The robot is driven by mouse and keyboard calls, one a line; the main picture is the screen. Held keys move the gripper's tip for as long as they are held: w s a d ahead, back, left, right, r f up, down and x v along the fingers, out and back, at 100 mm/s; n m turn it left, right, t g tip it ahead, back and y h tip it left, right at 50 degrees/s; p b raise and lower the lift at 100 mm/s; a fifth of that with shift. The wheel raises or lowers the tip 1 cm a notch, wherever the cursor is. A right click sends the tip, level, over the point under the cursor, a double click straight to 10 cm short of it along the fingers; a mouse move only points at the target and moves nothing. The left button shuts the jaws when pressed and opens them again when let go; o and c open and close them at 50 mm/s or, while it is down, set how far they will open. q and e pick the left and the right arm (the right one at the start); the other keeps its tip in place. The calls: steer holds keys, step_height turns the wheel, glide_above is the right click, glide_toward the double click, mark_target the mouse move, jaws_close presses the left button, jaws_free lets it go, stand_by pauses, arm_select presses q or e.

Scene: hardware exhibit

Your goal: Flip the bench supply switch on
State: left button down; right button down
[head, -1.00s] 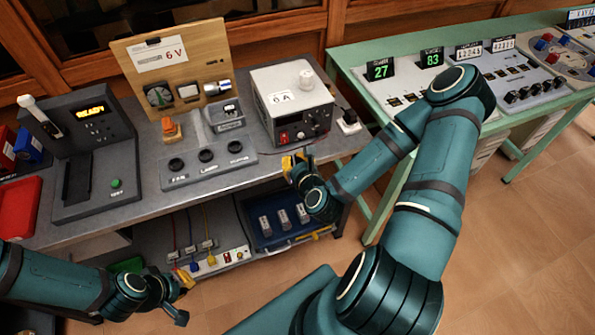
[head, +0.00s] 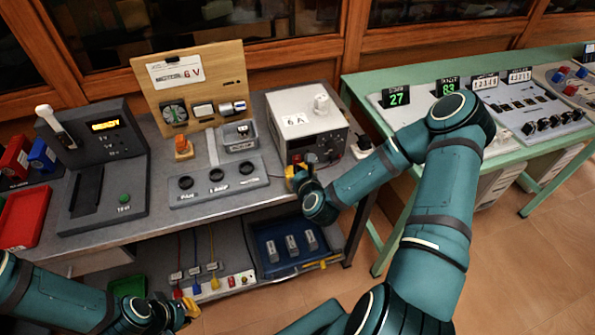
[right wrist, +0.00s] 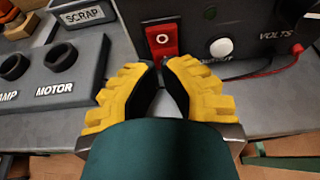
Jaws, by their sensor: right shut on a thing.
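The bench supply (head: 308,122) is a pale box with a dark front and a "6 A" label, on the grey bench. Its red switch (right wrist: 162,38), with a white mark on its upper half, shows upright on the dark front in the right wrist view. My right gripper (right wrist: 162,68) is shut at the lower end of the switch, its yellow fingertips close together there; the tips partly hide the contact. It also shows at the supply's front in the head view (head: 297,172). My left gripper (head: 180,312) is low at the left, near the picture's bottom edge; its opening is unclear.
A white button (right wrist: 221,48) sits right of the switch, with red and black leads beyond. A grey panel (head: 217,182) with FAN, LAMP and MOTOR sockets lies to the left. A blue tray (head: 268,267) stands on the shelf below.

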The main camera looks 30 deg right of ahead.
steer(key=shift+w+f, duration=0.25)
steer(key=shift+w, duration=0.1)
steer(key=shift+d, duration=0.1)
steer(key=shift+r, duration=0.1)
steer(key=shift+r+p, duration=0.5)
steer(key=shift+r, duration=0.3)
